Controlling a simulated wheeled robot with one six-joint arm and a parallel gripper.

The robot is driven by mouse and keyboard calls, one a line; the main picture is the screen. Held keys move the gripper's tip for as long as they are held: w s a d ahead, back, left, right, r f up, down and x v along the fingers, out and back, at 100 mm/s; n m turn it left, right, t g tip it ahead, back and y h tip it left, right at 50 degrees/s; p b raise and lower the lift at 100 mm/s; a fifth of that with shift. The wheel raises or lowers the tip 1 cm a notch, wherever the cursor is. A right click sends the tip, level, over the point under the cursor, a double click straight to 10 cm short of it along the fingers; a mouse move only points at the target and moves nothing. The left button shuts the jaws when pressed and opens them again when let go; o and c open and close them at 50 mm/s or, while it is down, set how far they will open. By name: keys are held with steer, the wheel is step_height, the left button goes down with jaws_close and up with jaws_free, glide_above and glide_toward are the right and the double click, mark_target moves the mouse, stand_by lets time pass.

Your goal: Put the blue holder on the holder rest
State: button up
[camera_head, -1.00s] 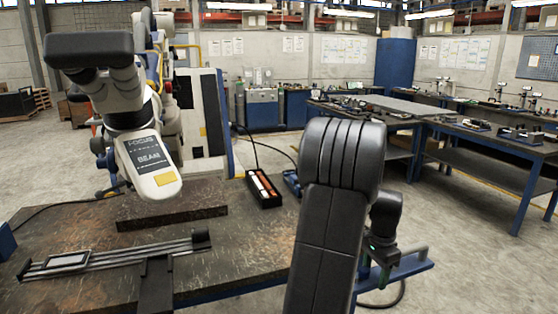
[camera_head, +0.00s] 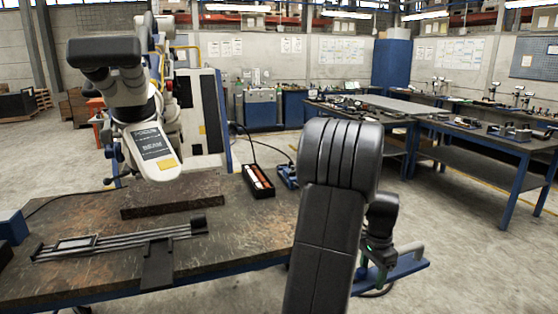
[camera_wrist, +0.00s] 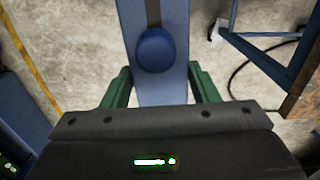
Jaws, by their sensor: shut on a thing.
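The blue holder (camera_head: 412,264) shows in the head view as a blue bar sticking out right of my gripper (camera_head: 377,268). In the wrist view, the blue holder (camera_wrist: 165,15) is a long flat bar with a dark slot and a round blue knob. It lies between the green fingers of my gripper (camera_wrist: 161,88), which is shut on it. It is held over floor, right of the bench. A black bracket (camera_head: 158,262) at the bench's front edge may be the holder rest; I cannot tell for sure. My arm hides part of the bench's right side.
The microscope (camera_head: 152,150) stands at the back left of the workbench (camera_head: 225,240). A rail with a frame (camera_head: 120,238) lies on the bench. A black tray (camera_head: 258,181) of tubes sits at its back right edge. Floor is free right of the bench, before a long blue-legged table (camera_head: 480,165).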

steer(key=w+a+f+n, duration=0.1)
steer(key=a+f+n, duration=0.3)
steer(key=a, duration=0.4)
steer(key=w+a+f+n, duration=0.1)
steer(key=a+f+n, duration=0.4)
steer(key=a, duration=0.4)
steer(key=w+a+f+n+p, duration=0.1)
steer(key=a+f+n, duration=0.3)
steer(key=a+f, duration=0.3)
steer(key=shift+w+a+n, duration=0.3)
steer(key=shift+a+n, duration=0.1)
steer(key=shift+a, duration=0.4)
steer(key=shift+s, duration=0.15)
